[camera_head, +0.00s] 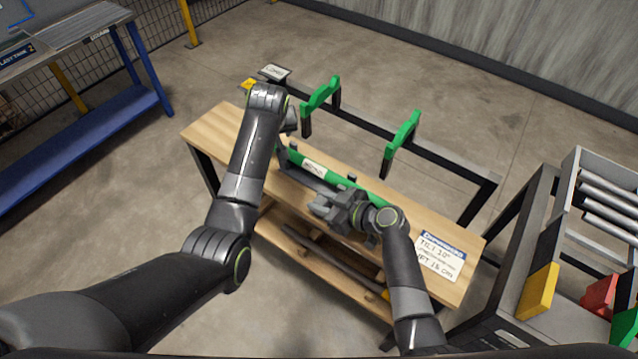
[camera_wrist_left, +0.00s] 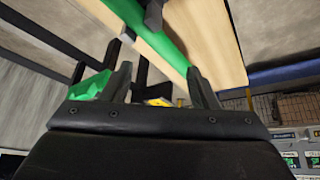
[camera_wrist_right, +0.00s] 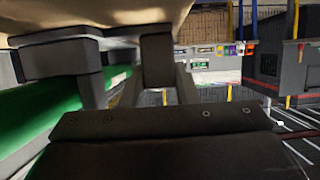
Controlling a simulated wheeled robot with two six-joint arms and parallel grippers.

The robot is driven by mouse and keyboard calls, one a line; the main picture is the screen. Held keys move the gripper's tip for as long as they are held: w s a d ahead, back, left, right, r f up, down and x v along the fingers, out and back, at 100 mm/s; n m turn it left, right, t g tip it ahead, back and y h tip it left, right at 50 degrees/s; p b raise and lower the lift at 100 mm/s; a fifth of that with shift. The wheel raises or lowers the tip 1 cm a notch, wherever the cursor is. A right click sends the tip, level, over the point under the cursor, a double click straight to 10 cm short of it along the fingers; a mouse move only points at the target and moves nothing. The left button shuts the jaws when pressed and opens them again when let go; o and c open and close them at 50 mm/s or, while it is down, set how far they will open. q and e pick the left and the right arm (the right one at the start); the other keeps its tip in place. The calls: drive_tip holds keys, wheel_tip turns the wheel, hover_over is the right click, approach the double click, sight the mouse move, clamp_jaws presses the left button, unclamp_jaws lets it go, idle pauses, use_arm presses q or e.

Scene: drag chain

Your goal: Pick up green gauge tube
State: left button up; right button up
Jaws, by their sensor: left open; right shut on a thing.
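The green gauge tube (camera_head: 339,179) is long, with a white label, and lies along the wooden bench. It also shows at the top of the left wrist view (camera_wrist_left: 150,25) and at the left of the right wrist view (camera_wrist_right: 50,125).
Behind the bench (camera_head: 222,128), a dark frame carries two green cradles (camera_head: 320,92) (camera_head: 402,142). A white sign (camera_head: 440,257) lies at the bench's right end. A rack with grey rollers (camera_head: 610,210) and coloured blocks stands right. A blue table (camera_head: 75,125) stands left.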

use_arm(q)
drive_tip(key=shift+w+a+f+n+g+y, duration=0.1)
drive_tip(key=shift+w+a+f+n+y, duration=0.1)
drive_tip(key=shift+w+f+n, duration=0.85)
drive_tip(key=shift+w+a+f+n+g+y, duration=0.15)
drive_tip(key=shift+w+f+n, duration=0.3)
drive_tip(key=shift+f+n, duration=1.1)
drive_tip(key=shift+w+a+f+n+g+y, duration=0.2)
drive_tip(key=shift+w+f+n, duration=0.65)
drive_tip(key=shift+n, duration=0.85)
drive_tip(key=shift+x, duration=1)
drive_tip(key=shift+s, duration=0.1)
clamp_jaws()
